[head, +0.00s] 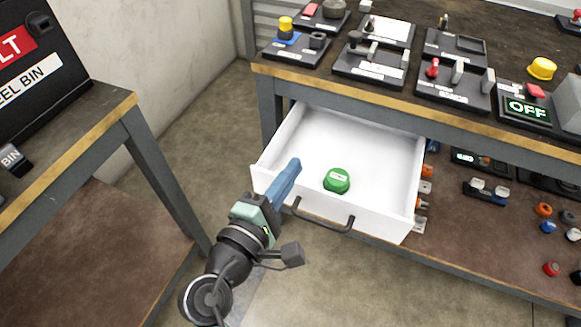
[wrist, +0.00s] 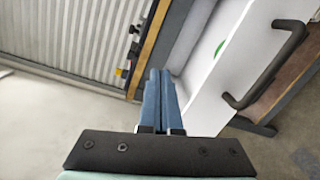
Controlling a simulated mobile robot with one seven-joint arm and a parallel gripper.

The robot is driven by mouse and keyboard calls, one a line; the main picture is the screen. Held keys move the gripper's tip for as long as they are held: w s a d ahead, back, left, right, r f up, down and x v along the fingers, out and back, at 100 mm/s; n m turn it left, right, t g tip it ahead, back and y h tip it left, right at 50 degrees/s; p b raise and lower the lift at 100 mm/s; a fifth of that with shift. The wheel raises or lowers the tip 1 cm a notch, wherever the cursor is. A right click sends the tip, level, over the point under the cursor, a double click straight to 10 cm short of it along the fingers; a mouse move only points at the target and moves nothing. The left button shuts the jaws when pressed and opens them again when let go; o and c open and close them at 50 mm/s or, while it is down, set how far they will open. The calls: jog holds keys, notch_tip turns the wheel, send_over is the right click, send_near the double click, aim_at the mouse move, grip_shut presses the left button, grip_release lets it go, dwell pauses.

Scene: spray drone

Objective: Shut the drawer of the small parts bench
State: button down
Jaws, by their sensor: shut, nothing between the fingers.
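The white drawer (head: 383,211) of the parts bench (head: 268,112) stands open in the head view, pulled well out toward me. Its dark bar handle (head: 324,222) is on the front panel and also shows at the right in the wrist view (wrist: 268,72). A green round object (head: 337,180) lies inside the drawer. My gripper (head: 294,165) is shut and empty. Its blue fingers are at the left end of the drawer front, left of the handle. In the wrist view the fingertips (wrist: 160,74) are together beside the white front panel (wrist: 215,95); I cannot tell whether they touch it.
Several control modules (head: 455,83) with buttons and switches stand on the bench top. Loose small parts lie on the lower shelf (head: 480,240) at the right. Another table (head: 125,100) stands at the left. Bare floor (head: 215,120) lies between the two.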

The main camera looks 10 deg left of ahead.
jog(key=s+a+f+n+p, duration=0.2)
jog(key=s+f+n+p, duration=0.15)
jog(key=s+n, duration=0.35)
jog(key=n+t+y+p, duration=0.1)
jog(key=n+p, duration=0.1)
jog(key=n, duration=0.6)
send_near(301, 186)
jog(key=b+x, duration=0.2)
jog(key=x, duration=0.4)
jog(key=shift+w+d, duration=0.1)
jog(key=shift+w, duration=0.3)
jog(key=shift+w+d, duration=0.1)
jog(key=shift+w, duration=0.1)
jog(key=b+x, duration=0.4)
jog(key=x, duration=1.3)
jog(key=shift+f, duration=0.1)
